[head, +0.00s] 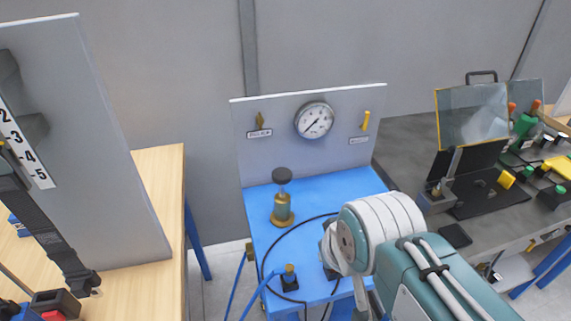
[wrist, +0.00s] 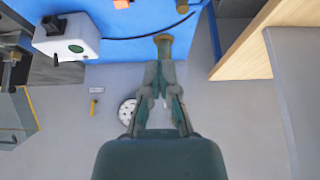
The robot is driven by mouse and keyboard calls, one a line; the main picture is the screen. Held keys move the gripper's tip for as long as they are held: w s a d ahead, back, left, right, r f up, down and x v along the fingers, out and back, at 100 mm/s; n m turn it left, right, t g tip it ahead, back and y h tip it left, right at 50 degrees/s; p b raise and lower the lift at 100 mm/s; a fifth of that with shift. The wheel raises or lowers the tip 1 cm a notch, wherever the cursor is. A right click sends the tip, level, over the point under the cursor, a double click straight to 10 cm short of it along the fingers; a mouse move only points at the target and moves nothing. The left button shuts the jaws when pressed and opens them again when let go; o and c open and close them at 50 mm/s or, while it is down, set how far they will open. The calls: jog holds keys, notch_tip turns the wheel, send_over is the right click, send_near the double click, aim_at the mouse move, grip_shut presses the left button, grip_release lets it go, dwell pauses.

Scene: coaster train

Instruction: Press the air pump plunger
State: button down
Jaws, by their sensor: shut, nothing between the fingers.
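The air pump (head: 283,207) stands upright on the blue table (head: 327,190) in the head view. It has a brass body and a dark round plunger knob (head: 282,175) on a raised rod. In the wrist view only the brass end of the pump (wrist: 163,38) shows, just beyond my fingertips; the plunger knob cannot be made out there. My gripper (wrist: 160,66) is shut and empty, lined up with the pump in the wrist view. I cannot tell whether it touches the pump. In the head view my arm covers the table's right front part, and my fingers are not clearly visible.
A black hose (head: 264,262) curves over the table. A white box (wrist: 68,37) shows in the wrist view. A wooden bench (head: 160,190) stands left, a grey bench (head: 405,135) right.

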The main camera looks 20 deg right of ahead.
jog(key=w+r+g, duration=0.1)
jog(key=w+r, duration=0.7)
jog(key=w, duration=0.4)
notch_tip(320, 180, up, 2)
jog(key=g, duration=0.1)
send_over(281, 172)
jog(key=s, duration=0.3)
jog(key=shift+s+r, duration=0.2)
jog(key=x, duration=0.8)
jog(key=s+x, duration=0.1)
jog(key=x, duration=0.3)
jog(key=shift+f, duration=1.15)
notch_tip(281, 172, down, 6)
jog(key=shift+s+r, duration=0.1)
jog(key=shift+r, duration=0.05)
jog(key=shift+d, duration=0.1)
